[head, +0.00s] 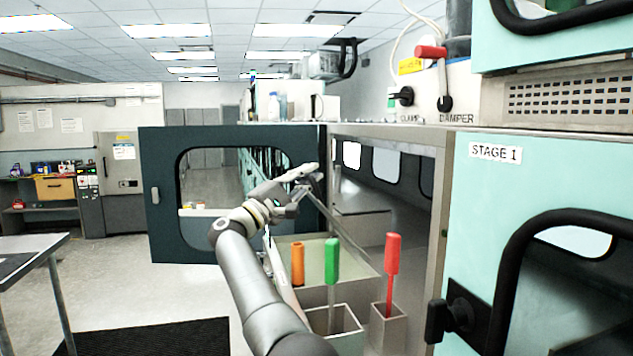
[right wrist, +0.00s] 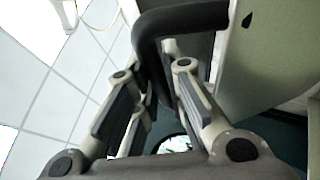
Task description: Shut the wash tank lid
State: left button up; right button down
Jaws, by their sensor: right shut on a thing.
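My right gripper (head: 304,184) reaches in from below, in front of the open cabinet. In the right wrist view its fingers (right wrist: 153,75) are on both sides of a black curved bar handle (right wrist: 180,18) and shut on it. The handle is next to a pale grey-green panel (right wrist: 276,55), which looks like the lid; its angle is hard to tell. In the head view a pale open tank (head: 347,270) stands in the cabinet, below and right of the gripper. My forearm hides part of its left side. My left gripper is not in view.
A dark cabinet door (head: 165,225) with a window stands open behind my arm. Tools with orange (head: 298,264), green (head: 332,260) and red (head: 392,255) handles stand upright near the tank. The closed STAGE I door (head: 480,215) is at right, a table (head: 35,246) at left.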

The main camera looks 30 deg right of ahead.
jog(key=shift+a+f, duration=0.15)
jog(key=shift+a, duration=0.05)
dwell(0.3)
jog(key=c, duration=1.8)
grip_release()
jog(key=shift+d, duration=0.1)
jog(key=shift+o, duration=0.2)
jog(key=v, duration=1.2)
jog(key=shift+f, duration=0.1)
jog(key=shift+c, duration=0.5)
